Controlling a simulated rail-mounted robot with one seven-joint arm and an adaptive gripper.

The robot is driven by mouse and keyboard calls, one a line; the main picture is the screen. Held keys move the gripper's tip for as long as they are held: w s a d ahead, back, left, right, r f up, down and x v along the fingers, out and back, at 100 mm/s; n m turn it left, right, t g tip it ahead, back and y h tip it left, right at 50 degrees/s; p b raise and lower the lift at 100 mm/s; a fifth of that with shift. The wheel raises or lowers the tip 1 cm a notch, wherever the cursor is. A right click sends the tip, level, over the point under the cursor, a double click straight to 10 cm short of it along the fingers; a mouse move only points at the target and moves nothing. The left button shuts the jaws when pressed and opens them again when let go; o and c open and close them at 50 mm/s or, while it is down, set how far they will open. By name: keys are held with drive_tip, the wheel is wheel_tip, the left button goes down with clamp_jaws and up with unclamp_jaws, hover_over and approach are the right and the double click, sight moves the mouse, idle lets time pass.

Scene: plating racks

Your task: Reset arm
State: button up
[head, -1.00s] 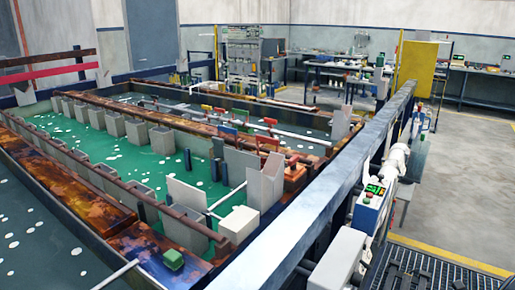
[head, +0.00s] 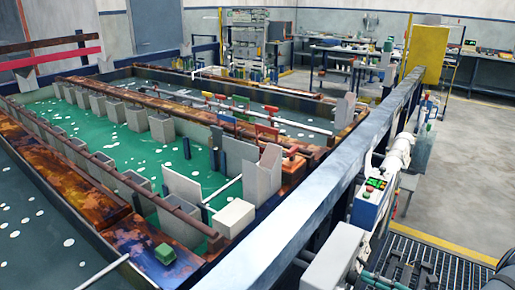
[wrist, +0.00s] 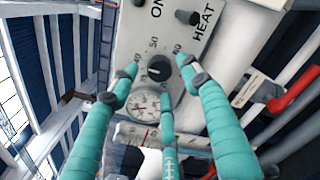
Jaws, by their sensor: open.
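My gripper (wrist: 158,72) has three teal segmented fingers and shows in the wrist view. The fingers are spread apart and hold nothing. Their tips lie around a black round knob (wrist: 159,68) on a pale control panel (wrist: 135,35). I cannot tell whether they touch it. The panel carries the words "ON" and "HEAT" and a second dark knob (wrist: 187,17) at upper right. A round dial gauge (wrist: 146,103) sits below the first knob, partly behind the fingers. My gripper cannot be made out clearly in the head view.
Long open tanks of green liquid (head: 70,110) fill the left of the head view. A grey rail (head: 330,170) runs along them. A control box (head: 370,200) with a green display stands beside it. A red handle (wrist: 293,90) is right of my fingers. Floor is clear at right (head: 460,170).

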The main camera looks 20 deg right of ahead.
drive_tip(key=shift+w+a+n, duration=0.5)
drive_tip(key=shift+w+a, duration=0.15)
drive_tip(key=shift+w, duration=0.2)
